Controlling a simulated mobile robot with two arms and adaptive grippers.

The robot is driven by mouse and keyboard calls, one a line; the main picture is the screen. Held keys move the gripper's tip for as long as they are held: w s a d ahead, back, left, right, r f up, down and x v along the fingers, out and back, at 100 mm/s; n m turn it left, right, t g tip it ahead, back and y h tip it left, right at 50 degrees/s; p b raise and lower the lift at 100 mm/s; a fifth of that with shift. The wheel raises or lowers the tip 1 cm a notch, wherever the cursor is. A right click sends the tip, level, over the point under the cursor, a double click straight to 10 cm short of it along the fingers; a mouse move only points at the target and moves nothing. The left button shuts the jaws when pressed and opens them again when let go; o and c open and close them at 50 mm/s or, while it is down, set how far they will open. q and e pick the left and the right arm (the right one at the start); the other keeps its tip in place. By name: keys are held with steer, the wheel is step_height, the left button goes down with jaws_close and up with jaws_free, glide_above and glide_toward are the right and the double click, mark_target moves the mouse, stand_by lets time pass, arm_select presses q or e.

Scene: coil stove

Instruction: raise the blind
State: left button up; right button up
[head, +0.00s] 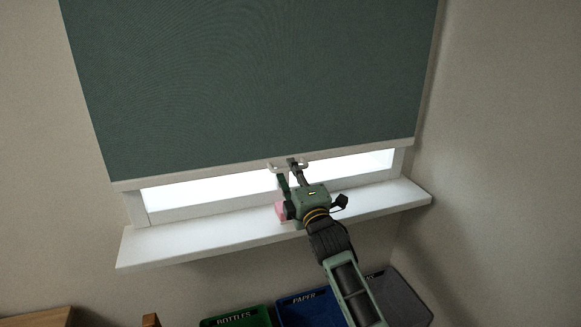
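The dark green blind (255,80) hangs over most of the window, and a strip of bright glass shows below it. Its pale bottom rail (200,174) carries a small light handle (273,167) near the middle. My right gripper (288,170) reaches up from the lower right to this handle. Its two dark fingers look spread apart, with the tips at the handle. Whether they touch it is hard to tell, as the fingers cover part of it. My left gripper is not in view.
The white sill (190,238) juts out below the window. A pink object (281,211) stands on it, partly hidden behind my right gripper. Below are a green bottles bin (237,318), a blue paper bin (305,309) and a grey bin (405,300). Wooden furniture (35,318) is at lower left.

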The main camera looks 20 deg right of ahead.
steer(key=shift+w+r, duration=0.15)
steer(key=shift+w, duration=0.75)
jaws_close()
